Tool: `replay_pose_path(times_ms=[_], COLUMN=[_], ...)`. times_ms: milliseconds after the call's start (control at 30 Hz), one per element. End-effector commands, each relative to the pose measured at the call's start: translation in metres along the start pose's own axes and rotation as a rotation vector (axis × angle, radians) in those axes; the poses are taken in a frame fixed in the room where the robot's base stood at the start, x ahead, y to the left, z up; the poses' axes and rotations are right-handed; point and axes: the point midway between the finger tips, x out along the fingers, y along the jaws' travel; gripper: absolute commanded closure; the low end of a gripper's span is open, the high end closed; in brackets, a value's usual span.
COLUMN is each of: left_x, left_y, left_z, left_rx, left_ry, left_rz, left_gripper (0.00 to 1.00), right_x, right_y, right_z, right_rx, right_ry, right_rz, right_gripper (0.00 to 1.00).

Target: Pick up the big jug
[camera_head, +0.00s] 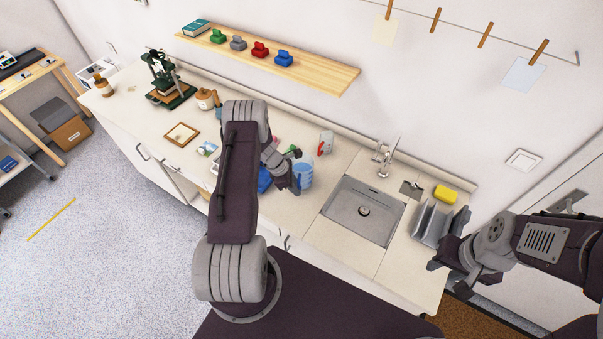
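A cream-and-brown jug-like vessel (206,99) stands on the counter toward the back, left of my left arm. A smaller brown-and-cream vessel (103,87) stands at the counter's far left end. A blue-and-white round vessel (304,175) stands left of the sink. I cannot tell for sure which one is the big jug. My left gripper (288,181) is just left of the blue-and-white vessel; whether it touches it, and its finger opening, are unclear. My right gripper (450,278) is open and empty by the counter's right front corner.
The sink (363,211) and tap (388,155) lie right of the blue-and-white vessel. A grey rack (432,222) and yellow sponge (445,194) are further right. A wooden shelf (320,75) hangs above the counter. A framed piece (182,134) and green press (165,80) lie left.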

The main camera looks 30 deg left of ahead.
Motion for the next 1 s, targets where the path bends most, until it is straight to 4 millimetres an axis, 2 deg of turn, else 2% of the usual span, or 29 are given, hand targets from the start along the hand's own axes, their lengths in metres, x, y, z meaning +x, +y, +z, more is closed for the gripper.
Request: replay_pose_path(times_ms=[100,300,400,1000], left_x=[0.0112,0.0131,0.0130,0.0127], left_y=[-0.0004,0.0004,0.0003,0.0003], left_z=[-0.0002,-0.0006,-0.0006,-0.0007], left_rx=[0.001,0.001,0.001,0.001], left_ry=[0.000,0.000,0.000,0.000], left_rz=[-0.001,0.001,0.001,0.001], left_gripper=[0.78,0.78,1.00,1.00], right_x=[-0.0038,-0.0026,-0.0026,-0.0026], right_y=[-0.0001,-0.0001,-0.0001,-0.0001], right_z=[-0.0003,-0.0001,-0.0001,-0.0001], right_rx=[0.000,0.000,0.000,0.000], right_ry=[0.000,-0.001,-0.001,-0.001], right_rz=[0.000,0.000,0.000,0.000], right_gripper=[0.64,0.64,0.64,0.64])
